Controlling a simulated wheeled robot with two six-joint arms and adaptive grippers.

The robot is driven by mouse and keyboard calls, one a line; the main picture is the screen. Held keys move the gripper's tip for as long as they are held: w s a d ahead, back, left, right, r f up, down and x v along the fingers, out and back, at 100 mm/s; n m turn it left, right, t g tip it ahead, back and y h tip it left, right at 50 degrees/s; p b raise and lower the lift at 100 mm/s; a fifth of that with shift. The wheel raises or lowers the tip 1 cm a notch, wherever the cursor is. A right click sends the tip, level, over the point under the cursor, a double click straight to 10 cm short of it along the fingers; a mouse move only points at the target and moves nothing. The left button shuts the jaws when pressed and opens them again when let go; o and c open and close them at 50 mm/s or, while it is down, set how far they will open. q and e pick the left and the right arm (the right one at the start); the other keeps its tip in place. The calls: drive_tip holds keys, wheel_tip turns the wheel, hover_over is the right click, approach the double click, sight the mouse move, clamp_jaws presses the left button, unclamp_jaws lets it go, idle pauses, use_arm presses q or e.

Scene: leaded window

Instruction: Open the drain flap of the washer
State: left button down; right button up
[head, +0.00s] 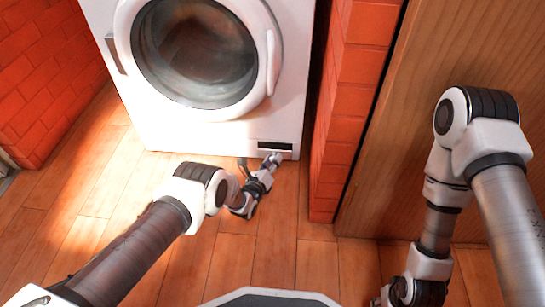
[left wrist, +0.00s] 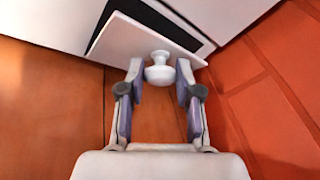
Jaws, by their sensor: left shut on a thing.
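The white washer (head: 135,110) stands against the far side, its round door closed. Its drain flap (left wrist: 125,40) is a white panel with a round white knob (left wrist: 159,74). In the left wrist view the flap is tilted out at an angle from the washer front, and a dark opening (left wrist: 150,12) shows behind it. The opening also shows as a dark slot (head: 274,146) low on the washer's right side in the head view. My left gripper (head: 274,160) is shut on the knob, its fingers on either side of it. My right gripper (head: 386,294) is low at the bottom right, its fingers mostly hidden.
A red brick pillar (head: 345,110) stands close to the right of the washer and flap. A wooden panel (head: 405,90) is farther right, and a brick wall (head: 45,70) is at the left. The plank floor (head: 95,205) before the washer is clear.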

use_arm(q)
drive_tip(key=shift+s+f+m+t, duration=0.35)
drive_tip(key=shift+f+t, duration=0.15)
drive_tip(key=shift+t, duration=0.3)
drive_tip(key=c, duration=0.8)
unclamp_jaws()
drive_tip(key=shift+o, duration=0.2)
drive_tip(key=v, duration=1.2)
drive_tip(key=shift+a, duration=0.15)
